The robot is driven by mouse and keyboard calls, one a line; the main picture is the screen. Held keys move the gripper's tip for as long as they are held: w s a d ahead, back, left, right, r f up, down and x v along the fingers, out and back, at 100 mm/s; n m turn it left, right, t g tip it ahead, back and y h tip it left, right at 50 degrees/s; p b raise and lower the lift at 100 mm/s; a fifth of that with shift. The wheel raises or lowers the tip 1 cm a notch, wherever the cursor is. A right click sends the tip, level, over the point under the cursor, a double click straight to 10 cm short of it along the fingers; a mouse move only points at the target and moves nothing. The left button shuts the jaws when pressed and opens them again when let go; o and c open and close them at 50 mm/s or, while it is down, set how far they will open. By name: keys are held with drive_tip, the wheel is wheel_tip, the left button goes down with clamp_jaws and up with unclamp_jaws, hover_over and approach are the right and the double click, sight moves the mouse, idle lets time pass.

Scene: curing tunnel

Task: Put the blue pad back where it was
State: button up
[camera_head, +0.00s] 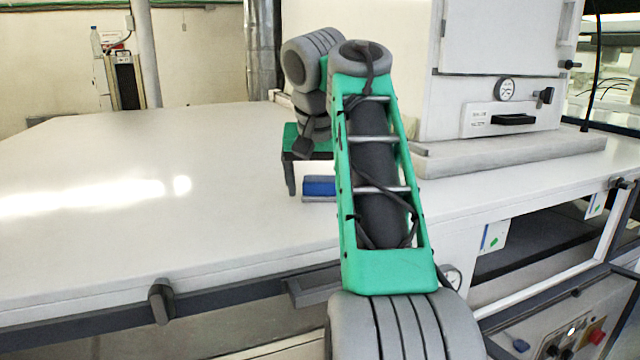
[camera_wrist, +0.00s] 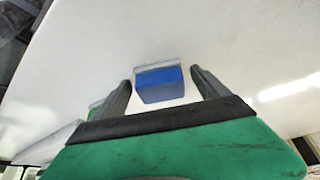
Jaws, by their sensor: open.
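The blue pad (camera_head: 319,187) is a small block with a blue face and a grey edge, on the white table top, partly hidden by my arm in the head view. In the wrist view the blue pad (camera_wrist: 160,86) shows between my two dark fingers, with a narrow gap on each side. My gripper (camera_wrist: 160,78) is open and holds nothing. In the head view one finger points down just left of the pad; the other is hard to make out. Whether the fingertips reach down beside the pad or stay above it I cannot tell.
The white table (camera_head: 110,215) is clear to the left of the pad. A white cabinet with a gauge (camera_head: 507,90) stands on a pale base slab (camera_head: 510,153) at the right. A dark clamp knob (camera_head: 161,301) sits at the table's front edge.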

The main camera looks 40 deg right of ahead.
drive_tip(key=shift+r+p, duration=0.25)
drive_tip(key=shift+p, duration=0.05)
drive_tip(key=p+v, duration=0.5)
drive_tip(key=v, duration=0.7)
drive_tip(key=shift+f, duration=0.1)
